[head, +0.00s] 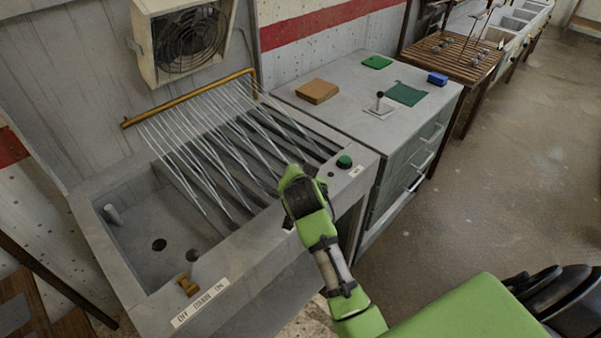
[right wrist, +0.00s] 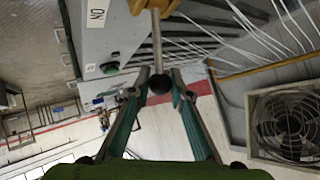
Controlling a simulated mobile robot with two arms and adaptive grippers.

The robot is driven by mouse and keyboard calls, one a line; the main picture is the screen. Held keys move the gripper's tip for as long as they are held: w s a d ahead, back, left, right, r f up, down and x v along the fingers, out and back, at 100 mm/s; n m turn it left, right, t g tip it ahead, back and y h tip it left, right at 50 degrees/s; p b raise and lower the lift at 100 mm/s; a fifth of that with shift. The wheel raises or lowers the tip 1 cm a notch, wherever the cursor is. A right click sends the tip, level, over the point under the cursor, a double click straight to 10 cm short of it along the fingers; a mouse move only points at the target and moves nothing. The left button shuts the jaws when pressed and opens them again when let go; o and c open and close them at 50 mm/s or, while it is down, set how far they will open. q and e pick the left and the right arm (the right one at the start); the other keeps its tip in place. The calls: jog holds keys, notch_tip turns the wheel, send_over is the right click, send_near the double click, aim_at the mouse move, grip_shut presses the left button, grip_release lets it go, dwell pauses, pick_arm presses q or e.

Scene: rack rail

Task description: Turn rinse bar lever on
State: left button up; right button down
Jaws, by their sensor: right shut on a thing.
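In the right wrist view, the lever (right wrist: 156,42) is a metal rod with a black ball end. My right gripper (right wrist: 159,80) is shut on it near the ball, one finger on each side. In the head view, my right gripper (head: 303,195) is over the right part of the sink's front rim and hides the lever. The brass rinse bar (head: 190,98) runs along the back of the sink, with many thin pale streams slanting down from it. A white label (right wrist: 97,17) reading ON is beside the lever in the wrist view. My left gripper is not in view.
A green round button (head: 345,162) is on the rim right of my gripper. A brass handle (head: 187,285) stands by a lettered label (head: 200,303) at front left. A grey cabinet (head: 340,88) adjoins the sink on the right. A fan (head: 188,38) hangs behind. Floor at right is clear.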

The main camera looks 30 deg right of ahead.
jog(key=shift+d+f, duration=0.1)
jog(key=shift+d, duration=0.05)
jog(key=c, duration=2)
grip_release()
jog(key=shift+c, duration=0.2)
jog(key=shift+o, duration=1.1)
jog(key=shift+d, duration=0.15)
notch_tip(320, 180, up, 10)
jog(key=shift+f, duration=0.1)
